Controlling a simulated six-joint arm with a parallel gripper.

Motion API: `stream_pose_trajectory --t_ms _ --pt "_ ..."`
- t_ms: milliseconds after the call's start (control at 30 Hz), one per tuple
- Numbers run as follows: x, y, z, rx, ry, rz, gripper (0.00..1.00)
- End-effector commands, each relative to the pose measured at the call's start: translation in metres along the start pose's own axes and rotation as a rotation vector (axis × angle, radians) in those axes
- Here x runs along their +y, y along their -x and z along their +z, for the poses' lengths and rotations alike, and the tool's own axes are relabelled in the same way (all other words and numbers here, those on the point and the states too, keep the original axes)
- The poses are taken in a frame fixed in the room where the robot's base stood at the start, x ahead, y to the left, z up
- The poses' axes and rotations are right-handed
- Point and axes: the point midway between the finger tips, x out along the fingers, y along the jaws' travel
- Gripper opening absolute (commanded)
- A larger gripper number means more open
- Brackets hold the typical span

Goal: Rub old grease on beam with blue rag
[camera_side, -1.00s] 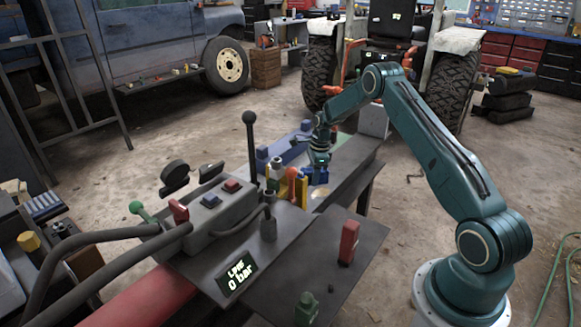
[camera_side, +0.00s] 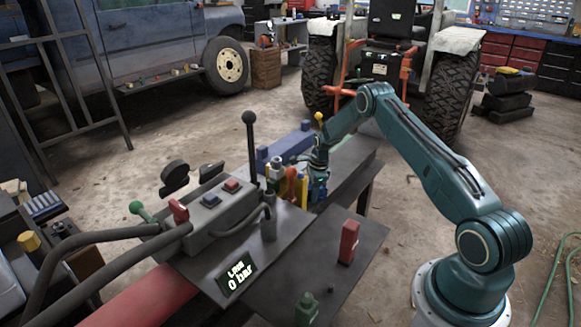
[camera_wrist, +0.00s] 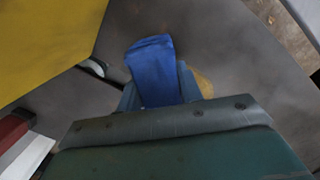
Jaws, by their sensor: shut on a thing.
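My gripper (camera_side: 318,178) is shut on the blue rag (camera_wrist: 152,68), which fills the space between the fingers. In the side view the rag (camera_side: 318,191) hangs low at the grey beam (camera_side: 350,160), just right of the yellow wedge part (camera_side: 302,189). I cannot tell whether it touches the beam. In the wrist view a tan patch, the old grease (camera_wrist: 204,83), shows partly on the grey beam surface (camera_wrist: 215,40), right of the rag. The rest of it is hidden behind the rag and fingers. In the side view the patch is hidden.
The yellow plate (camera_wrist: 45,40) stands close on the left in the wrist view. In the side view a tall black lever (camera_side: 251,145), an orange-red part (camera_side: 291,180) and a blue block (camera_side: 285,147) stand near the rag. A red object (camera_side: 348,242) stands on the front plate.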

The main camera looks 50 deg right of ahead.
Motion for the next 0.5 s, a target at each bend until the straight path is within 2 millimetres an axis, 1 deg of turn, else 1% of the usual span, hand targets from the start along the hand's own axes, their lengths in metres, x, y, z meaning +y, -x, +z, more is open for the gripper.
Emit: stream_pose_trajectory --t_ms 33,67,100,500 --pt "0.001 -0.01 -0.001 0.001 -0.001 0.003 0.18" --pt "-0.002 -0.011 -0.004 0.001 -0.002 0.001 0.18" --pt "-0.006 -0.009 -0.007 0.0 -0.003 -0.001 0.14" --pt "-0.031 -0.008 -0.033 0.001 -0.003 0.0 0.15"
